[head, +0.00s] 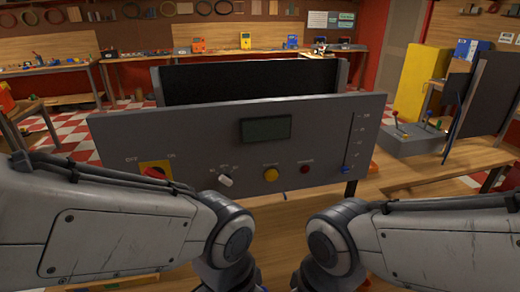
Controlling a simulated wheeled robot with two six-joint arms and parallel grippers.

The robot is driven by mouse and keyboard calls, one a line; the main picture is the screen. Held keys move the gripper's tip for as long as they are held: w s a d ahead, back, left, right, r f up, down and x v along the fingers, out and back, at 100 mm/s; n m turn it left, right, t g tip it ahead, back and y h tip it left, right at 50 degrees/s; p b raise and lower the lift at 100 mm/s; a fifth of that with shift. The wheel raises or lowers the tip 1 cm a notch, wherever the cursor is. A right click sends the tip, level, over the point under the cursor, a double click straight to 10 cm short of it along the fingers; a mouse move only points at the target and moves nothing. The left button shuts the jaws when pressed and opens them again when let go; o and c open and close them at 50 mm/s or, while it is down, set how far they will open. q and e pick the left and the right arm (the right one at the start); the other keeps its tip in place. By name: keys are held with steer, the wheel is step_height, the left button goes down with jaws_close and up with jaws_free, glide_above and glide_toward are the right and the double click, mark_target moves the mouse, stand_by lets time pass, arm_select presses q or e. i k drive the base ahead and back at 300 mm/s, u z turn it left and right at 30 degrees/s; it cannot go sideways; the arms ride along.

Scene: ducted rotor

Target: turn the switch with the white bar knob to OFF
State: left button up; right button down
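The switch with the white bar knob (225,180) is on the lower left-middle of a grey control panel (200,130). Its bar looks tilted, and the small labels around it are too small to read, so I cannot tell which position it points to. My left arm comes in from the left and my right arm from the right, both low in front of the panel. Both bend down at the bottom edge, and neither gripper shows.
The panel also carries a red knob on a yellow plate (155,170), a dark display (265,129), a yellow button (271,174), a red button (305,168) and a blue slider (347,169). A grey box with levers (412,138) stands at right on the wooden table (450,172).

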mark_target(225, 180)
steer(key=u, duration=1.3)
steer(key=k, duration=0.9)
steer(key=z, duration=0.75)
steer(key=i, duration=0.5)
steer(key=u, duration=0.05)
